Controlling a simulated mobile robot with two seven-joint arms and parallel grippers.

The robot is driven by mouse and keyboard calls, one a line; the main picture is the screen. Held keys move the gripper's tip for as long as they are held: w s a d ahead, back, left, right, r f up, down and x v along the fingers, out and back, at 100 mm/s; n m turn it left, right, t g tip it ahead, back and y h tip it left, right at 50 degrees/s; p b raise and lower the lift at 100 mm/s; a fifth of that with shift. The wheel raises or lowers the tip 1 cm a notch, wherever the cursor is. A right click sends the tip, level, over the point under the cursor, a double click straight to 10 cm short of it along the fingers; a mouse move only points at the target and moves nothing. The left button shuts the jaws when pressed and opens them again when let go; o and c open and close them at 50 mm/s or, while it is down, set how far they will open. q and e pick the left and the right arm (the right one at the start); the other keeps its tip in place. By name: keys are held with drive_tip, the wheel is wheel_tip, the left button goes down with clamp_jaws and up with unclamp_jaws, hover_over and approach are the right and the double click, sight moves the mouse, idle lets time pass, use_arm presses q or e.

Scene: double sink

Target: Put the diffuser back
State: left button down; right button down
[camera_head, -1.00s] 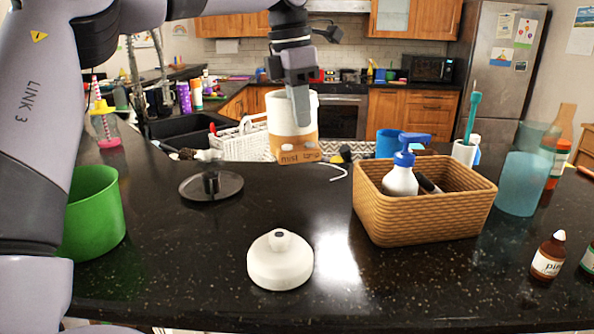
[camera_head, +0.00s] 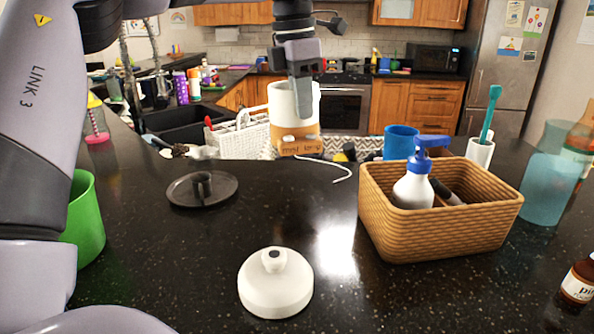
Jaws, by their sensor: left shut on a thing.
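The diffuser's body (camera_head: 283,135), a white cup with an orange-brown base band and a white cord, hangs in the air above the far part of the counter. My left gripper (camera_head: 302,103) is shut on its wall from above, with one finger showing on the near outer side. A white domed lid (camera_head: 275,287) with a small dark hole in its top lies on the counter nearer to me. A round dark stand (camera_head: 202,188) with a short post sits to the left, apart from the diffuser. My right gripper is not in view.
A wicker basket (camera_head: 440,232) with a blue-topped pump bottle (camera_head: 413,188) stands at right. A green bucket (camera_head: 84,222) is at left, a brown bottle (camera_head: 579,280) at the right edge. The counter's middle is clear. A white rack (camera_head: 240,140) and the sink lie behind.

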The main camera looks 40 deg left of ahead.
sight(300, 136)
use_arm(q)
wheel_tip(300, 136, down, 9)
drive_tip(key=shift+r, duration=0.2)
drive_tip(key=c, duration=1.2)
unclamp_jaws()
drive_tip(key=shift+c, duration=0.2)
drive_tip(key=shift+f, duration=0.35)
drive_tip(key=r, duration=0.7)
drive_tip(key=shift+s+a+r+b, duration=0.2)
drive_tip(key=shift+s+a+b, duration=0.1)
drive_tip(key=shift+a, duration=0.05)
